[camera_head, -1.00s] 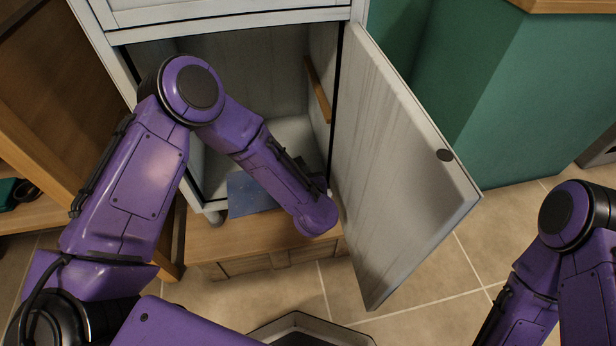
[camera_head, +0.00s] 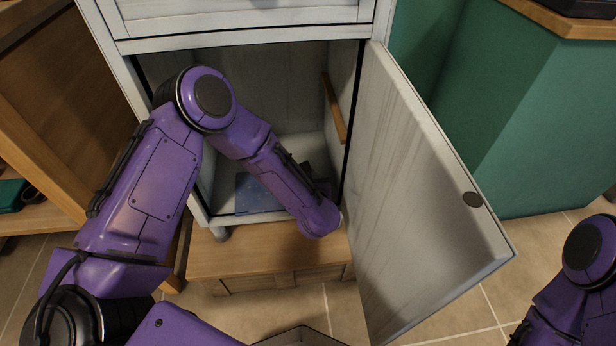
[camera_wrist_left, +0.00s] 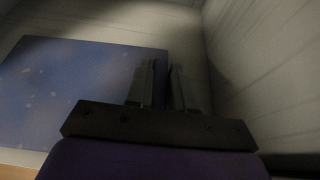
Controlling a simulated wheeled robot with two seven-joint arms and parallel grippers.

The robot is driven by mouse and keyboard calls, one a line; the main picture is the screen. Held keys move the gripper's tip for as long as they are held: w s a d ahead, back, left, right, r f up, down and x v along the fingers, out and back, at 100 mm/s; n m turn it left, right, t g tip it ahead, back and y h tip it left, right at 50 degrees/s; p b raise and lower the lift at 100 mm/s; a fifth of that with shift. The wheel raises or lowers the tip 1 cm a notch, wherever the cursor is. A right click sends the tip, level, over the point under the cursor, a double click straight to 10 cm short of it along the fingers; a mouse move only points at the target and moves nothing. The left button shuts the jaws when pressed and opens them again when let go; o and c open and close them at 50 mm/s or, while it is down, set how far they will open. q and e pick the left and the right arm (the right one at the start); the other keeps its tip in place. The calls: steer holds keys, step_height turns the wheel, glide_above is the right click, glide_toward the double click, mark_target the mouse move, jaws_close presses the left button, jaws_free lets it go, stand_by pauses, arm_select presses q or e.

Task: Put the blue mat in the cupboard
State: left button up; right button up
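The blue mat (camera_head: 262,192) is a flat, speckled blue sheet low inside the open white cupboard (camera_head: 215,207), just behind its front edge. In the left wrist view the mat (camera_wrist_left: 80,90) fills the left side, and its right edge runs to my fingers. My left gripper (camera_wrist_left: 162,85) has its two dark fingers close together with a narrow gap, at that mat edge. In the head view my left forearm reaches into the cupboard and covers the mat's right part and most of the gripper. My right gripper is outside the views.
The cupboard door (camera_head: 425,190) stands open on the right. A wooden ledge (camera_head: 270,250) lies below the opening. A wooden strip (camera_head: 334,108) runs along the cupboard's right inner wall. Wooden shelving (camera_head: 60,130) is at left. The cupboard's interior behind the mat looks empty.

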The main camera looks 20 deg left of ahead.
arm_select(q)
steer(key=o, duration=0.4)
steer(key=shift+o, duration=0.2)
steer(key=p+v, duration=0.3)
steer(key=v, duration=0.7)
steer(key=shift+s, duration=0.25)
steer(key=shift+d+r, duration=0.1)
